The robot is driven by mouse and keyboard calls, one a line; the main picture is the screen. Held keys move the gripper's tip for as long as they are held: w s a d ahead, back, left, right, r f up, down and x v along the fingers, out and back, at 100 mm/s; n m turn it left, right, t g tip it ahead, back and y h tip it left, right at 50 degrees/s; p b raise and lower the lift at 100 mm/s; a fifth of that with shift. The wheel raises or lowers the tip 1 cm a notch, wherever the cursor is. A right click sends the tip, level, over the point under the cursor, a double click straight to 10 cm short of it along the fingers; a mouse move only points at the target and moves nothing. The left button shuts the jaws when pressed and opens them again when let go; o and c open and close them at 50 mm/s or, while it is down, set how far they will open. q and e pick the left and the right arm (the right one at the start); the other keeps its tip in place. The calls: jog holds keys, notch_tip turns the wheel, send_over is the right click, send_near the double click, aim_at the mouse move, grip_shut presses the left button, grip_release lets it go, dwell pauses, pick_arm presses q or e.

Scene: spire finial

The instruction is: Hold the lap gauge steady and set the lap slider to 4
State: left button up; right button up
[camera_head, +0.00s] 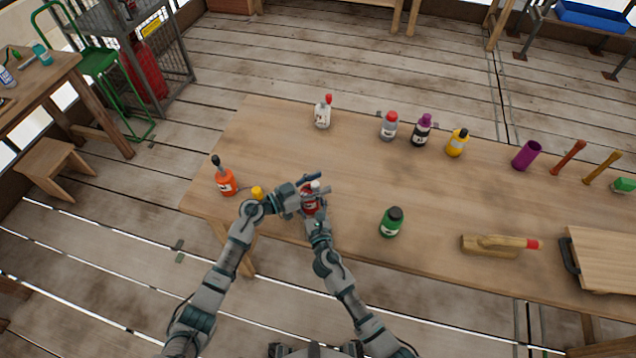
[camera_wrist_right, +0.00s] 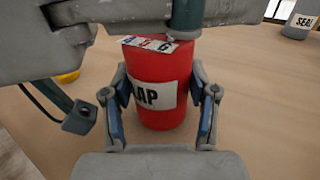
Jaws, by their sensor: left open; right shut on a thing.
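The lap gauge (camera_head: 311,204) is a red cylinder near the table's front edge. My right gripper (camera_wrist_right: 163,110) is shut on the gauge's sides, one blue-padded finger on each side. My left gripper (camera_head: 317,184) is open just over the gauge's top. It covers much of the top, and I cannot clearly make out the lap slider or its setting.
An orange bottle (camera_head: 226,180) and a yellow-topped item (camera_head: 257,192) stand to the left. Several bottles, including a purple-capped one (camera_head: 422,130), line the back. The wooden table (camera_head: 350,165) is clear behind the gauge.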

aim_at(308, 187)
pick_arm(q)
jog(key=shift+d, duration=0.25)
pick_arm(e)
jog(key=shift+d, duration=0.2)
pick_arm(q)
grip_shut()
jog(key=shift+a, duration=0.45)
pick_arm(e)
jog(key=shift+a, duration=0.15)
pick_arm(q)
jog(key=shift+w+a+f, duration=0.1)
jog(key=shift+w+a, duration=0.15)
jog(key=shift+a, duration=0.4)
jog(key=shift+w+a, duration=0.25)
jog(key=shift+a, duration=0.4)
pick_arm(e)
jog(key=shift+w, duration=0.1)
pick_arm(q)
grip_release()
jog(key=v, duration=1.2)
